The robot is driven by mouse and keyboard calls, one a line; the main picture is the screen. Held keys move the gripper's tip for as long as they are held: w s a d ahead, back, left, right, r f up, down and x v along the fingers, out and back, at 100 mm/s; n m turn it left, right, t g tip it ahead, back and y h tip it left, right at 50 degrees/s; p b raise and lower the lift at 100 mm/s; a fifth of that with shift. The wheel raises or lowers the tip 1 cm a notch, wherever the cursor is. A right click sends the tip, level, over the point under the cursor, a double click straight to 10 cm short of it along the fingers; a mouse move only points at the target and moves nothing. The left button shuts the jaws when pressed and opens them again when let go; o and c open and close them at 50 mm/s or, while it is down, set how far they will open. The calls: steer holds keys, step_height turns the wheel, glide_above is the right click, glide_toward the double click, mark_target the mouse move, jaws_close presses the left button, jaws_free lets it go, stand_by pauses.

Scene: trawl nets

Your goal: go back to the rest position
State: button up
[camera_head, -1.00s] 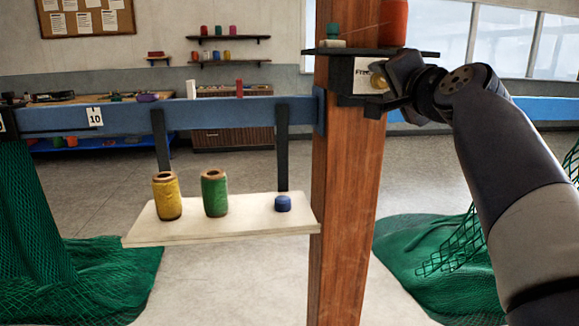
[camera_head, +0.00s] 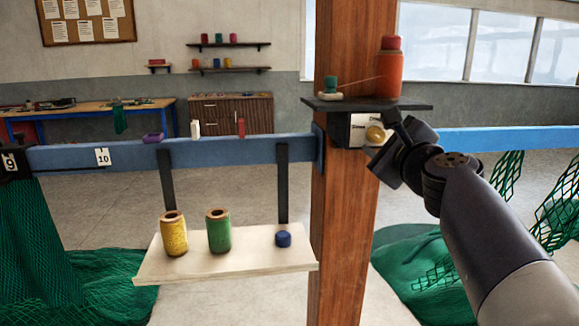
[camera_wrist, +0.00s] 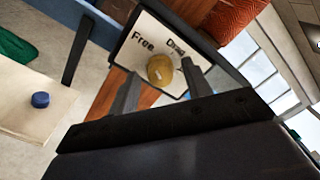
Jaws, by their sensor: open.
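My gripper (camera_wrist: 160,90) is open and empty. In the head view it (camera_head: 392,137) is just right of the brass knob (camera_head: 375,133) on the front of a small box (camera_head: 350,131) fixed to the wooden post. In the wrist view the knob (camera_wrist: 161,69) shows beyond and between the two fingers, on a white plate (camera_wrist: 143,38) marked "Free" and "Drag". The fingers appear apart from the knob; the exact gap is hard to tell. My arm comes in from the lower right.
The wooden post (camera_head: 345,230) stands close by. A dark shelf (camera_head: 415,104) above the box holds an orange spool (camera_head: 389,70) and a small green one. A pale board (camera_head: 255,262) holds yellow and green spools and a blue piece. A blue rail (camera_head: 230,150) crosses behind; green nets hang and lie around.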

steer(key=m+p, duration=0.2)
steer(key=m, duration=0.1)
steer(key=m+p, duration=0.1)
steer(key=shift+r+m, duration=0.25)
steer(key=shift+m, duration=0.15)
steer(key=shift+f+m+p, duration=0.2)
steer(key=shift+m+p, duration=1)
steer(key=shift+m, duration=0.9)
